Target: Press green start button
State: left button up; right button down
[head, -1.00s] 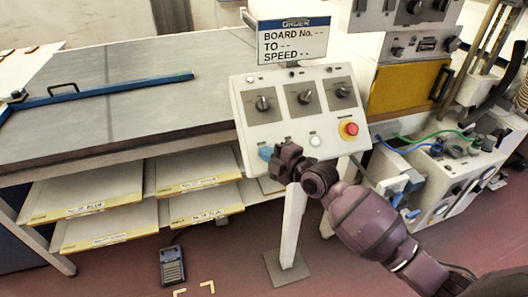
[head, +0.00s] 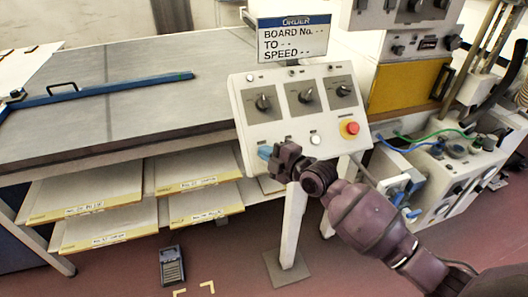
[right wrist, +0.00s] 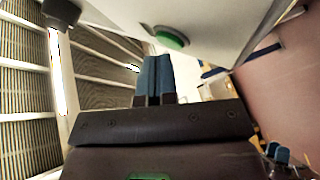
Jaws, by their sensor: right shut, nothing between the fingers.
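The green button (right wrist: 173,38) shows in the right wrist view, on the pale face of the control panel. In the head view I cannot make it out; my right gripper covers that lower left part of the panel (head: 326,133). My right gripper (head: 265,152) is shut and empty at the panel's lower left. Its blue fingertips also show in the right wrist view (right wrist: 155,75), just below the button in the picture, with a small gap between them there. I cannot tell whether they touch the panel. My left gripper is in neither view.
The panel also carries three dark dials, a white button (head: 315,138) and a red stop knob on yellow (head: 350,128). An order sign (head: 292,38) stands above it. A grey table (head: 120,95) with shelves is on the left; a machine with hoses (head: 440,165) is on the right.

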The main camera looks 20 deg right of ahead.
jog(key=shift+w+f, duration=0.25)
dwell(0.9)
jog(key=shift+r, duration=0.1)
jog(key=shift+s+r+p, duration=0.3)
jog(key=shift+r, duration=0.1)
jog(key=shift+s+r, duration=0.1)
jog(key=shift+s, duration=0.15)
dwell(0.3)
jog(key=s+r+p, duration=0.3)
jog(key=p, duration=0.2)
jog(key=shift+s+r, duration=0.25)
jog(key=shift+s, duration=0.05)
